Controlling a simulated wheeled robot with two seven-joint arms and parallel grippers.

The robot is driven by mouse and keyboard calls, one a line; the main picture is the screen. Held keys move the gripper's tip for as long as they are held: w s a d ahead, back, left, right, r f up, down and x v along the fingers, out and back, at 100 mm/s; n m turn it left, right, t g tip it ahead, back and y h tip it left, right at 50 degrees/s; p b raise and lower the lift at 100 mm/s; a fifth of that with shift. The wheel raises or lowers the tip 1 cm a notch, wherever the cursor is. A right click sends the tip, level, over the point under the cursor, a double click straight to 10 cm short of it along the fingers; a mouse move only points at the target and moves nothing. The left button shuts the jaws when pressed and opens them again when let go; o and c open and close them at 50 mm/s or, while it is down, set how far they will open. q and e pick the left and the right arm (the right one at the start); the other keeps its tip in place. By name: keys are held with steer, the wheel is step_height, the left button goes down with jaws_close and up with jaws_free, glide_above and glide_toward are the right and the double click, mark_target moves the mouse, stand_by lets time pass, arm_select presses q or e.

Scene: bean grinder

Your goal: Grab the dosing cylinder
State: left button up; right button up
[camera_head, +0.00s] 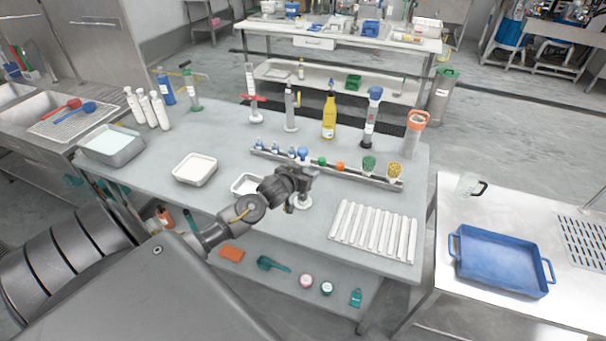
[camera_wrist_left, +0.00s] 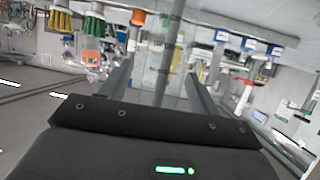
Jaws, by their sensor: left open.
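A clear upright cylinder with a blue top (camera_head: 303,154) and a round white base (camera_head: 300,203) stands on the grey table, partly hidden behind my left gripper (camera_head: 308,173). It looks like the dosing cylinder. In the left wrist view the clear cylinder (camera_wrist_left: 172,55), with a rod inside, rises between the two fingers of my left gripper (camera_wrist_left: 165,85). The fingers are apart, one on each side of it, with a gap showing. I cannot tell how deep it sits between them. My right gripper is not in view.
A rail (camera_head: 330,170) with several small coloured-top items lies close behind. A white tray (camera_head: 195,169) and a second white tray (camera_head: 245,185) are to the left. White ribbed strips (camera_head: 375,230) lie to the right. Taller cylinders and a yellow bottle (camera_head: 329,116) stand farther back.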

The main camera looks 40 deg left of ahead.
arm_select(q)
steer(key=shift+w+a+f, duration=0.1)
steer(key=shift+w+f, duration=0.1)
steer(key=shift+w, duration=0.2)
steer(key=c, duration=1.2)
steer(key=shift+r, duration=0.15)
